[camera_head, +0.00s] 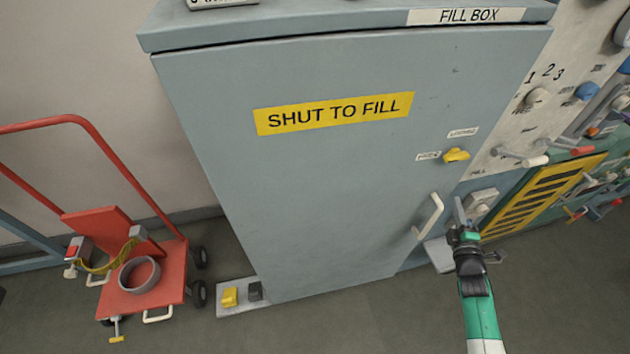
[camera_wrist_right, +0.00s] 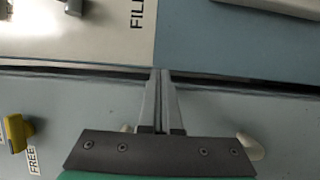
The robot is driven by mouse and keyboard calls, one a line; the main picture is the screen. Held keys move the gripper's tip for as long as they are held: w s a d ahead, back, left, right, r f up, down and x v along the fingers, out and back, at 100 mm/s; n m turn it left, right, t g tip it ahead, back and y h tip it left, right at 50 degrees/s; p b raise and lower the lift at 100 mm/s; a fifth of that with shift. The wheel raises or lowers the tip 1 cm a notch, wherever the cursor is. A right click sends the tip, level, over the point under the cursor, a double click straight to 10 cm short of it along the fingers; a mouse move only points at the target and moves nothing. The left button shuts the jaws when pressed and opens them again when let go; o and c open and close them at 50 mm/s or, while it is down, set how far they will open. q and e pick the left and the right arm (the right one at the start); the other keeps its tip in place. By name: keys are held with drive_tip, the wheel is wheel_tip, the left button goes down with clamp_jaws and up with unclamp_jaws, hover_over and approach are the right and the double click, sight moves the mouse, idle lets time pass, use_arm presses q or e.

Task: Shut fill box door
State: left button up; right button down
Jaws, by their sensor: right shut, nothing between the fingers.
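The fill box door (camera_head: 300,190) is a large blue-grey panel marked SHUT TO FILL, below the FILL BOX label (camera_head: 468,15). It looks shut or nearly so; a narrow dark gap runs along its handle-side edge in the right wrist view. A pale handle (camera_head: 430,216) and a yellow latch (camera_head: 456,155) sit near that edge. The latch, also in the right wrist view (camera_wrist_right: 15,131), points toward the FREE label (camera_wrist_right: 33,160). My right gripper (camera_head: 459,200) is shut and empty, just right of the handle; its fingertips (camera_wrist_right: 161,72) appear over the gap. Contact is unclear.
A cream panel (camera_head: 520,130) with knobs and levers stands right of the door. A yellow-and-black grille (camera_head: 540,195) is below it. A red trolley (camera_head: 150,290) stands left on the floor. A small plate with a yellow block (camera_head: 230,297) lies by the door's lower left corner.

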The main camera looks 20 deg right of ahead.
drive_tip(key=s+d+p, duration=0.2)
drive_tip(key=s+d, duration=0.4)
drive_tip(key=s, duration=0.1)
drive_tip(key=shift+s+d, duration=0.3)
drive_tip(key=shift+d, duration=0.1)
